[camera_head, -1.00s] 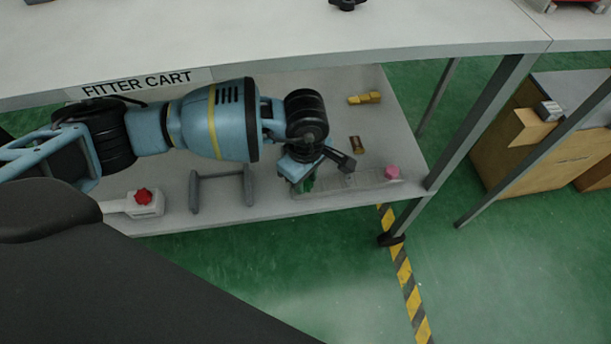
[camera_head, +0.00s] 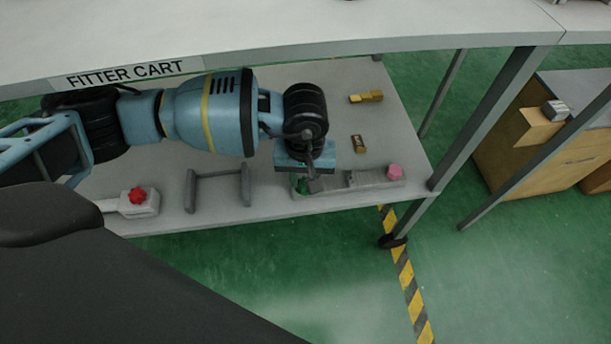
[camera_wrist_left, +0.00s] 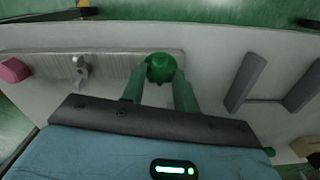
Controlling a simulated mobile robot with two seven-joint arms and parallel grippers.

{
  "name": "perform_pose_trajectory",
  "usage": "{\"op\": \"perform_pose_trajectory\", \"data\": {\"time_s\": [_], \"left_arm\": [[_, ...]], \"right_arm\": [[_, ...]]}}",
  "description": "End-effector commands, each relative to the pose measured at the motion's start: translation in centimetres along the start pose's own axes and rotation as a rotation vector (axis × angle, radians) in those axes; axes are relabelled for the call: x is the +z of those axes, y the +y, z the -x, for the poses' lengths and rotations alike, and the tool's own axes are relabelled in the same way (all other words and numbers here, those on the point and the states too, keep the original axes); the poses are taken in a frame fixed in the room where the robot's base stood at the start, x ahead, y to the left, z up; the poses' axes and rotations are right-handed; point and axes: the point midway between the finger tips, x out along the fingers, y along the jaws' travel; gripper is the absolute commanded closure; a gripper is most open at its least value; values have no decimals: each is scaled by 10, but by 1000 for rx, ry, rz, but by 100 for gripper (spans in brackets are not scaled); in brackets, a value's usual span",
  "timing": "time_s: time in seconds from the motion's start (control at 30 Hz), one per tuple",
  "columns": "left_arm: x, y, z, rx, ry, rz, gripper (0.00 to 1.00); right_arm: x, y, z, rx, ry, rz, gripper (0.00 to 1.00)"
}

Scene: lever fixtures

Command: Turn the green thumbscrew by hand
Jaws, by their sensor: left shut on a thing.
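The green thumbscrew (camera_wrist_left: 160,68) stands at one end of a grey strip (camera_wrist_left: 110,62) on the lower shelf of the cart. My left gripper (camera_wrist_left: 159,84) is shut on the green thumbscrew, with one finger on each side of its head. In the head view the thumbscrew (camera_head: 301,187) shows only in part. My left gripper (camera_head: 306,182) is above it there and hides the rest. My right gripper is not in view.
The strip also bears a grey wing-shaped screw (camera_wrist_left: 80,70) and a pink knob (camera_head: 394,171). A grey handle bar (camera_head: 218,187) and a box with a red knob (camera_head: 138,200) stand to the left. Brass pieces (camera_head: 366,97) lie behind. The cart top (camera_head: 300,30) overhangs the shelf.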

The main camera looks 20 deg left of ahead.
Motion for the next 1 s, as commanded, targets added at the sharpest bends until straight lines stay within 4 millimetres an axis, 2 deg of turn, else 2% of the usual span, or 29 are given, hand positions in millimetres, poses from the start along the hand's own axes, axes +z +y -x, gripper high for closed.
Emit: {"op": "perform_pose_trajectory", "data": {"time_s": [0.33, 0.87, 0.9, 1.0], "left_arm": [[0, 0, -1, -2, -1, -139, 93], [1, 0, -1, -2, -1, -164, 93], [1, 0, -1, -2, -1, -164, 68], [1, 0, 0, -1, -1, -164, 54]], "right_arm": [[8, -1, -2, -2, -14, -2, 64], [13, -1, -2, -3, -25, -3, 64], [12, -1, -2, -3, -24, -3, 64], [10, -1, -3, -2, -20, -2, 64]]}}
